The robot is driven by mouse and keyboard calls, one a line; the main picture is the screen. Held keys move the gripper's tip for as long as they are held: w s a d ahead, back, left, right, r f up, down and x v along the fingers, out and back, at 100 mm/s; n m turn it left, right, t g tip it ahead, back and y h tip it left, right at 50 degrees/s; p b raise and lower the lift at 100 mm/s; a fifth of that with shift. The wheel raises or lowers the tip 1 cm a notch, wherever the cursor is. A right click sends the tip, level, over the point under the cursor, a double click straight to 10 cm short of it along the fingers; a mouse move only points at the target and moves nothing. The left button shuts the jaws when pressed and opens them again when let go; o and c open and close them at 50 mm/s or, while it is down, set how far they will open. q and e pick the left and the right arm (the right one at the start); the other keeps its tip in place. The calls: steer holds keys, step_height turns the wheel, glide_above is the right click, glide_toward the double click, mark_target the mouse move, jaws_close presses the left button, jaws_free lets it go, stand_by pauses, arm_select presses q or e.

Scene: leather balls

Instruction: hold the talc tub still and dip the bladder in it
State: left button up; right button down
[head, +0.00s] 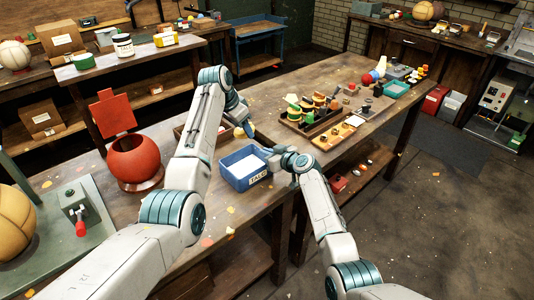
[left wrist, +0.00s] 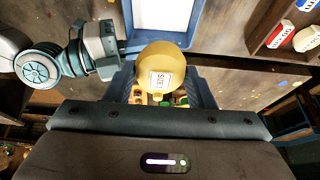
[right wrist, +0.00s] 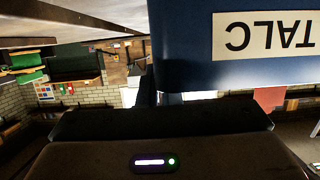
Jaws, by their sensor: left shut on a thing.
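The blue talc tub (head: 232,178) stands on the bench in the head view, white powder inside. Its label reads TALC. The tub also shows in the left wrist view (left wrist: 128,46) and close up in the right wrist view (right wrist: 180,60). My left gripper (left wrist: 160,84) is shut on the tan, round bladder (left wrist: 162,62), which has a white size label. It is just beside the tub; its height over the bench is unclear. In the head view my left gripper (head: 246,128) is beyond the tub. My right gripper (head: 274,160) is at the tub's right side; its finger gap is hidden.
A red ball-shaped vessel (head: 136,160) stands left of the tub. A tray of coloured items (head: 312,118) and a wooden board (head: 338,136) lie to the right. A green-grey base with a crank (head: 82,212) is at near left.

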mark_target(249, 169)
arm_select(q)
steer(key=shift+f+m+g, duration=0.15)
steer(key=shift+f+m, duration=0.3)
steer(key=shift+f, duration=2)
steer(key=shift+f+m+g, duration=0.2)
steer(key=shift+f+m, duration=0.3)
steer(key=shift+f, duration=2)
steer(key=shift+f+m+g, duration=0.15)
steer(key=shift+f+m, duration=0.3)
steer(key=shift+f, duration=2)
steer(key=shift+f, duration=0.2)
step_height(249, 169, up, 9)
arm_select(e)
steer(key=c, duration=1.5)
jaws_free()
steer(key=shift+c, duration=0.2)
